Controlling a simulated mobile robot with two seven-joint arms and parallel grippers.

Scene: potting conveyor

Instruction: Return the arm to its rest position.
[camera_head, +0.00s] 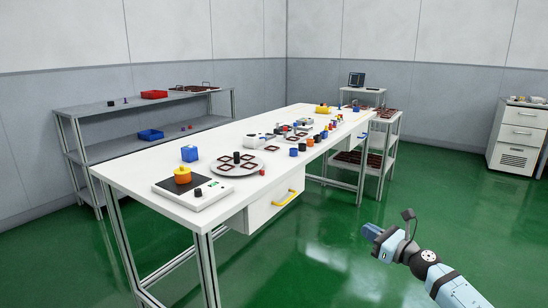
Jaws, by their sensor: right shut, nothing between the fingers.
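My right gripper (372,232) is at the lower right, over the open green floor. It is shut and empty, pointing left toward the table. It is clear of the long white table (150,170) and touches nothing. The right arm comes in from the bottom right corner. My left gripper and arm are not in view.
The table's near edge and drawer with a yellow handle (290,197) lie left of the gripper. On the table are a scale with an orange pot (183,175), a round plate (222,168) and several small parts. A white cabinet (519,135) stands far right. The floor around the gripper is free.

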